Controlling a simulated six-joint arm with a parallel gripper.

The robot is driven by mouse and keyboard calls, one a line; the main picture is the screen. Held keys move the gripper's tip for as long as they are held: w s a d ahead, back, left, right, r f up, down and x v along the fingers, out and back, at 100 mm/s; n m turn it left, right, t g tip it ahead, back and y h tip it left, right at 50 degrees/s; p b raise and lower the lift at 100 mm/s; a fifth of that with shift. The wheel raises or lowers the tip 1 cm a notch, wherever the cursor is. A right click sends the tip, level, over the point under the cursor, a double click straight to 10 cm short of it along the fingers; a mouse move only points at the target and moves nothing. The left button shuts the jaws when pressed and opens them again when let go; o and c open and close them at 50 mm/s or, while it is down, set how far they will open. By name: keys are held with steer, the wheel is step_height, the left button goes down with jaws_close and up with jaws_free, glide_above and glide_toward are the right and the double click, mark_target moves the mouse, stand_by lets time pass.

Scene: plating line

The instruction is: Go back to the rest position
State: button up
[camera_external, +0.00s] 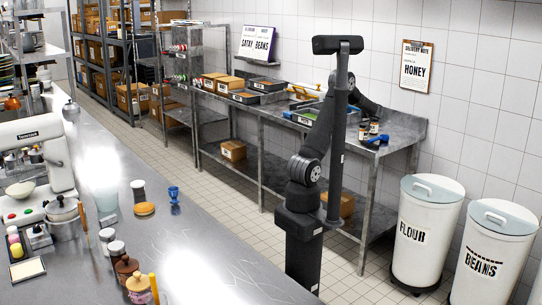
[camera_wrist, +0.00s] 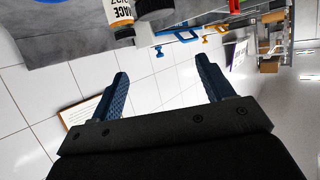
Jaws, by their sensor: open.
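My gripper (camera_wrist: 162,82) is open in the wrist view. Its two blue ridged fingers stand wide apart with nothing between them. White wall tiles show behind the gap. In the external view my arm is folded up in front of the steel back bench (camera_external: 398,128), and my gripper is hard to make out behind the arm links.
Labelled jars (camera_external: 368,128) stand on the back bench close to my arm; a labelled jar (camera_wrist: 121,12) shows in the wrist view. A delivery note (camera_external: 416,66) hangs on the wall. White bins (camera_external: 425,230) stand right. The front counter (camera_external: 215,235) holds jars and a mixer.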

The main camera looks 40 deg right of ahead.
steer(key=w+a+n+t+y, duration=0.1)
steer(key=w+a, duration=0.2)
steer(key=w, duration=0.4)
steer(key=w+a+n+t+y, duration=0.1)
steer(key=w+a, duration=0.2)
steer(key=w, duration=0.4)
steer(key=w+a+n+t+y, duration=0.1)
steer(key=w+a+n+y, duration=0.4)
steer(key=w+a, duration=2.4)
steer(key=shift+w+r+t, duration=0.25)
steer(key=shift+t, duration=0.05)
steer(key=shift+o, duration=0.4)
